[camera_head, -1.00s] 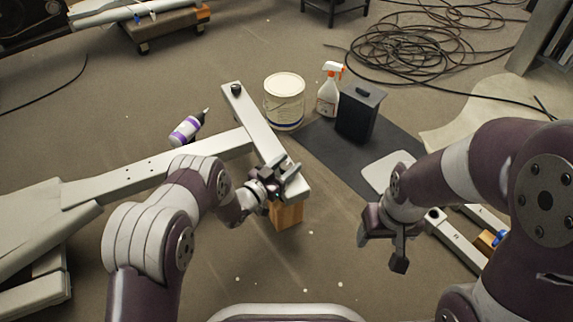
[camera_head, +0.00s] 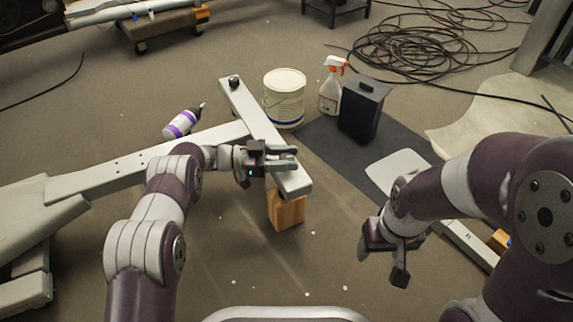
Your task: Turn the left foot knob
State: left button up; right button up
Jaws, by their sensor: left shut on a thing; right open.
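The elliptical's grey foot bar (camera_head: 252,110) lies crosswise at the end of a long frame beam (camera_head: 150,160). A black foot knob (camera_head: 234,82) stands at the bar's far end. My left gripper (camera_head: 284,158) is at the bar's near end, shut at the spot where a second knob would sit; the fingers and wrist hide what they hold. A wooden block (camera_head: 286,210) is under that near end. My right gripper (camera_head: 400,262) is open and empty, above the floor to the right of the block.
A white bucket (camera_head: 284,98), a spray bottle (camera_head: 330,88) and a black box (camera_head: 362,112) stand behind the bar, near a dark mat (camera_head: 318,138). A purple-and-white bottle (camera_head: 182,124) lies left of the bar. Coiled cable (camera_head: 425,50) covers the back right floor.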

pick_arm(q)
jog(key=shift+m+g+b, duration=0.5)
jog(key=shift+g, duration=0.3)
jog(key=o, duration=0.9)
jog(key=shift+o, duration=0.2)
